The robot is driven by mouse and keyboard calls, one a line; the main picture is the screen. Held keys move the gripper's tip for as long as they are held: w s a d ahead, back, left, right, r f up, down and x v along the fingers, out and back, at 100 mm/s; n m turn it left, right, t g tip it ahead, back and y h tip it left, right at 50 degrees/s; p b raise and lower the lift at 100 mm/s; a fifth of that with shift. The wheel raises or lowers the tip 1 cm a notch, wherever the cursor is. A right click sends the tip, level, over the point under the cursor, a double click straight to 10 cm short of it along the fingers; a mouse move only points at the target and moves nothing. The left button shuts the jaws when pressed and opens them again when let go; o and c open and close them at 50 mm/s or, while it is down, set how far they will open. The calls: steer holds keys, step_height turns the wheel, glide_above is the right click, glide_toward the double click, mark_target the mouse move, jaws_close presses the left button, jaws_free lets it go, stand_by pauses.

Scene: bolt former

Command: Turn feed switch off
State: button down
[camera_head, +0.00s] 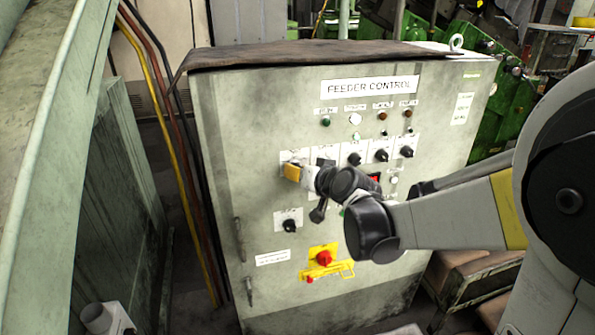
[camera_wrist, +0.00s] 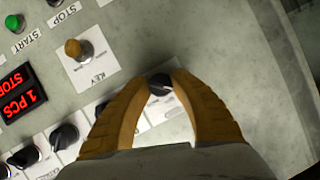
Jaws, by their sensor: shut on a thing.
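The grey feeder control cabinet (camera_head: 235,120) stands in the middle of the head view, with a "FEEDER CONTROL" sign at its top. My gripper (camera_head: 291,171) is at the left end of the upper row of black rotary switches. In the wrist view the yellow fingers of my gripper (camera_wrist: 162,82) are on both sides of a black rotary knob (camera_wrist: 160,88) and shut on it. The knob sits on a white plate; its label cannot be read. In the head view my fingers hide this knob.
Other black knobs (camera_head: 381,155) continue the row to the right. A lone black knob (camera_head: 289,226) is below, above a red switch on a yellow plate (camera_head: 323,258). The wrist view shows a key switch (camera_wrist: 75,48) and a red display (camera_wrist: 22,92). Cables run along the cabinet's left.

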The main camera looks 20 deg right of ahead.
steer(key=m+y+b, duration=0.1)
steer(key=m+y, duration=0.1)
steer(key=m, duration=0.1)
steer(key=shift+f+t, duration=0.15)
steer(key=shift+t, duration=0.15)
steer(key=shift+m+t+y+b, duration=0.4)
steer(key=shift+m+y+b, duration=0.6)
steer(key=shift+m, duration=0.6)
steer(key=c, duration=1.1)
jaws_free()
steer(key=shift+a, duration=0.1)
steer(key=shift+s, duration=0.1)
